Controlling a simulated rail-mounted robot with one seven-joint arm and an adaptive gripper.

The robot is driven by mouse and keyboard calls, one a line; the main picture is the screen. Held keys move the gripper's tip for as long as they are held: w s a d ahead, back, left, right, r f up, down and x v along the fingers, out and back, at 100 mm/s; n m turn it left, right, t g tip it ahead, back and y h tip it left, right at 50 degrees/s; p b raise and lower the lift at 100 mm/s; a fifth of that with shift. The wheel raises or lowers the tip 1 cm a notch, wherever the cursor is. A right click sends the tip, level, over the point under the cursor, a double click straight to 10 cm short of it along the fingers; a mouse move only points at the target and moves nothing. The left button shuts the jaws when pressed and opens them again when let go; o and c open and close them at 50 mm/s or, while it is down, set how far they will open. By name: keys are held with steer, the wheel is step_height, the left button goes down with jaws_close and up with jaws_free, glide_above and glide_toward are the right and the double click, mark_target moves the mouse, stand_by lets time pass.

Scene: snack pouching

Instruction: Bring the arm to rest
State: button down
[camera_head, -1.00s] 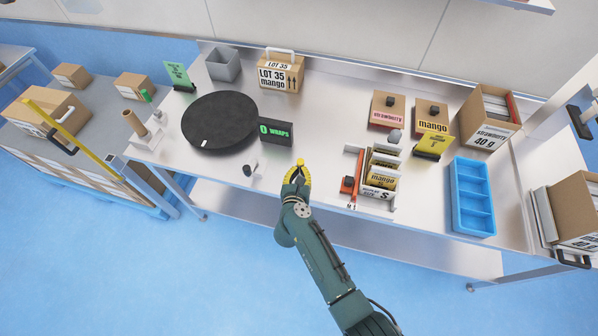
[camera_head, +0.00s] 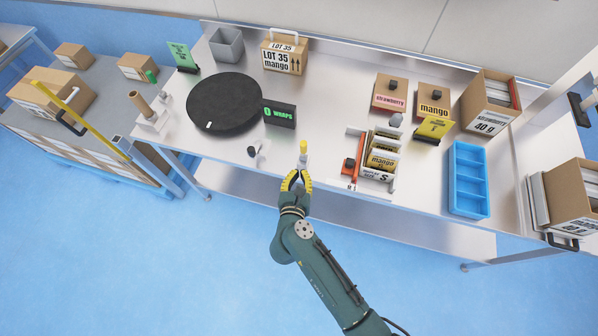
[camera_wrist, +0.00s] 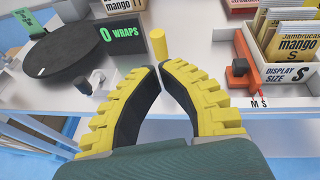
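My gripper (camera_head: 297,174) is just off the table's front edge, its yellow ribbed fingers pointing toward the table. A narrow gap shows between the fingertips in the wrist view (camera_wrist: 158,68), and nothing is held there. A small upright piece with a yellow top (camera_head: 303,147) stands on the table just beyond the fingertips, apart from them. Its yellow cylinder also shows beyond the tips in the wrist view (camera_wrist: 158,45). My arm reaches up from the lower right of the head view over the blue floor.
The display box of mango pouches (camera_head: 378,176) stands right of my gripper, with a blue tray (camera_head: 469,180) farther right. A black turntable (camera_head: 225,101), the wraps sign (camera_head: 280,114) and a small white-and-dark item (camera_head: 258,150) are to the left. The floor (camera_head: 180,270) before the table is clear.

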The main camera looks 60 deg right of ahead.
steer(key=shift+s+a+r, duration=0.15)
steer(key=shift+a+r, duration=0.25)
stand_by(0.3)
